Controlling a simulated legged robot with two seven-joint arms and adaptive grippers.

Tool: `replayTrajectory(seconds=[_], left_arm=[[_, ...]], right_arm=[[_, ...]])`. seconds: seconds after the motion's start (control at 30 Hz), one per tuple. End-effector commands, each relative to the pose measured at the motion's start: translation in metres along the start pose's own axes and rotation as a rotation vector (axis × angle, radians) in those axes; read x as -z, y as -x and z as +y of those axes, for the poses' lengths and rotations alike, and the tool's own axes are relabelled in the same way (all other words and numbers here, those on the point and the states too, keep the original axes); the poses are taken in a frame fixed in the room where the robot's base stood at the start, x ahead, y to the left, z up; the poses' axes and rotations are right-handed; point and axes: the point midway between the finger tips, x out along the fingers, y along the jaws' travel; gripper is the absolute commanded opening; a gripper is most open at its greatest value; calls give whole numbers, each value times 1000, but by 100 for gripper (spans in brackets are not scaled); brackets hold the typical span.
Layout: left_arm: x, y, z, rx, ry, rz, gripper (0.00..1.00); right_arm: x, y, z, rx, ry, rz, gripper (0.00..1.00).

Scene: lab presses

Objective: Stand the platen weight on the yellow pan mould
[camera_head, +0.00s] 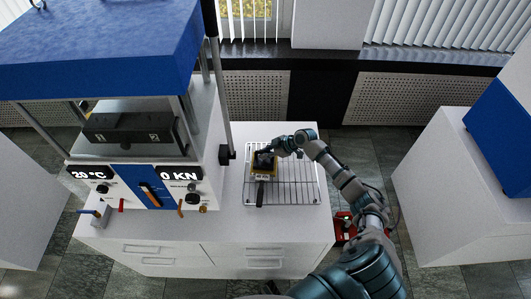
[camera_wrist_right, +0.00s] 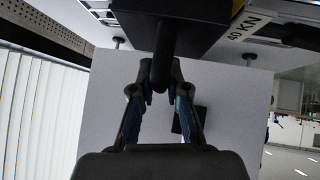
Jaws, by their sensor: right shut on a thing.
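The yellow pan mould (camera_head: 263,176) lies on the wire rack, with its dark handle (camera_head: 260,193) towards the front. The dark platen weight (camera_head: 263,160) is over the mould's pan. In the right wrist view the weight (camera_wrist_right: 200,32) is a black block with a round stem. My right gripper (camera_head: 271,152) is at the weight from the back right. In the right wrist view its fingers (camera_wrist_right: 160,92) are shut on the stem. I cannot tell whether the weight's underside touches the mould. My left gripper is not in view.
The wire rack (camera_head: 300,190) lies on the white cabinet top (camera_head: 233,190). A blue and white press (camera_head: 150,160) with displays and levers stands to the left. A floor gap separates the cabinet from a white unit (camera_head: 440,180) at right.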

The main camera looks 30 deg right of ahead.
Motion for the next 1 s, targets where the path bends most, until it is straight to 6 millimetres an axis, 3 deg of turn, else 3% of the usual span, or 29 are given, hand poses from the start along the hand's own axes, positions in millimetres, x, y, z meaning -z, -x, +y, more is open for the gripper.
replayTrajectory(seconds=[0.2,0.23,0.33,0.7,0.83,1.0], left_arm=[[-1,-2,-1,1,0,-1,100],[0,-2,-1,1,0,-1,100],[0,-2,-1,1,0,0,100],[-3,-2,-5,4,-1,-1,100],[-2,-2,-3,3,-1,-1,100],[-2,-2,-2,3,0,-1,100]], right_arm=[[-1,0,2,-5,0,7,0],[-1,0,2,-5,0,7,19],[-1,0,2,-4,-1,5,43],[-4,2,0,2,-2,-4,43],[-5,21,0,-1,-1,-4,43],[-6,61,1,-1,0,-4,43]])
